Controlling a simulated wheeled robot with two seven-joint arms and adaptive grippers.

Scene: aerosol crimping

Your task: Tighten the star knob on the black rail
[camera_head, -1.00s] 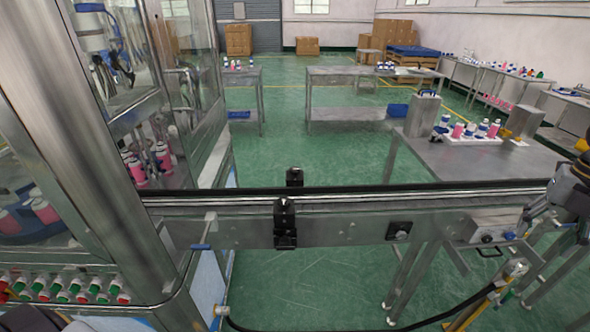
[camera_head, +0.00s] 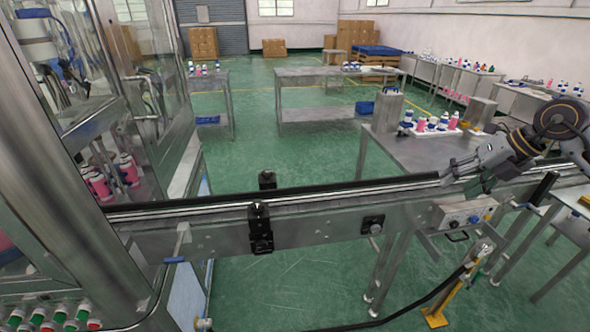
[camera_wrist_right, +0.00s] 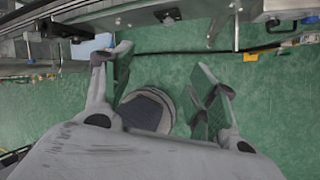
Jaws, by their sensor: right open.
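The black rail (camera_head: 330,187) runs along the far side of the steel conveyor (camera_head: 320,222). A black bracket (camera_head: 260,228) is mounted on the conveyor's near side, with a second black post (camera_head: 267,180) behind it. A dark square fitting with a round centre (camera_head: 373,224) sits on the conveyor's side; it also shows in the right wrist view (camera_wrist_right: 168,16). I cannot make out a star shape on any of these. My right gripper (camera_head: 462,178) is above the conveyor's right part, right of the bracket. In the right wrist view its fingers (camera_wrist_right: 165,75) are apart and empty. My left gripper is out of view.
A control box (camera_head: 465,215) with buttons hangs on the conveyor's near side below my right gripper. A glass-walled steel machine (camera_head: 150,180) stands at the left. A table with bottles (camera_head: 400,147) is behind the conveyor.

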